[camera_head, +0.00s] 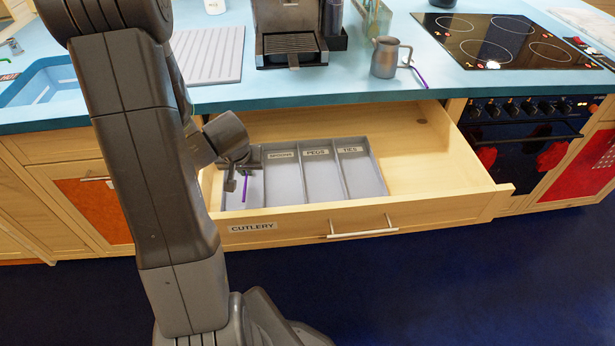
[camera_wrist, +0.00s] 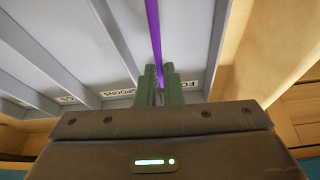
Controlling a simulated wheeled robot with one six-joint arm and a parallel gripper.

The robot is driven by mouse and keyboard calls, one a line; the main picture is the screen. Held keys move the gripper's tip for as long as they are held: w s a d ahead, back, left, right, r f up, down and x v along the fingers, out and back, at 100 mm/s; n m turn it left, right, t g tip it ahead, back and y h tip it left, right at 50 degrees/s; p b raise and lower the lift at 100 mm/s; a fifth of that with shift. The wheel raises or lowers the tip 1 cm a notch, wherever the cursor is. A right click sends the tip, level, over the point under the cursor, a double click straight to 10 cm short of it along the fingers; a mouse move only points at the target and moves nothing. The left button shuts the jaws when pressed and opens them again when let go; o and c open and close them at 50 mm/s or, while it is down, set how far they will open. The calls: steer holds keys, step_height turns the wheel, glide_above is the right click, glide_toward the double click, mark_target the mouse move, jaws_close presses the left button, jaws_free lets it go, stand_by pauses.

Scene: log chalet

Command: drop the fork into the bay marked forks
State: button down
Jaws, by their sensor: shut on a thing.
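My gripper (camera_head: 240,172) is shut on a purple fork (camera_head: 245,189), which hangs down over the left end of the open drawer. In the wrist view the fork (camera_wrist: 154,35) shows as a purple strip running up from between the jaws (camera_wrist: 160,82); its tines cannot be made out. The grey cutlery tray (camera_head: 383,182) has several bays. The leftmost bay (camera_head: 232,199) in the head view lies below my gripper, and its label is hidden there. In the wrist view a label starting "FO" (camera_wrist: 186,86) is partly covered by the jaws, beside the "SPOONS" label (camera_wrist: 118,92).
The drawer (camera_head: 440,205), marked CUTLERY, is open, with bare room right of the tray. Other bays read SPOONS, PEGS and TIES. On the counter stand a coffee machine (camera_head: 290,35), a metal jug (camera_head: 385,57) and a hob (camera_head: 490,38). A purple item (camera_head: 419,76) lies by the jug.

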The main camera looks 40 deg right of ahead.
steer(key=c, duration=1.5)
jaws_free()
steer(key=p+v, duration=0.3)
steer(key=v, duration=1)
steer(key=shift+r, duration=0.4)
steer(key=shift+s+a+f, duration=0.1)
steer(key=b+x, duration=0.3)
steer(key=x, duration=1.1)
steer(key=shift+f, duration=0.15)
steer(key=shift+r+p, duration=0.6)
steer(key=shift+r, duration=0.3)
steer(key=shift+r+p, duration=0.5)
steer(key=shift+r, duration=0.25)
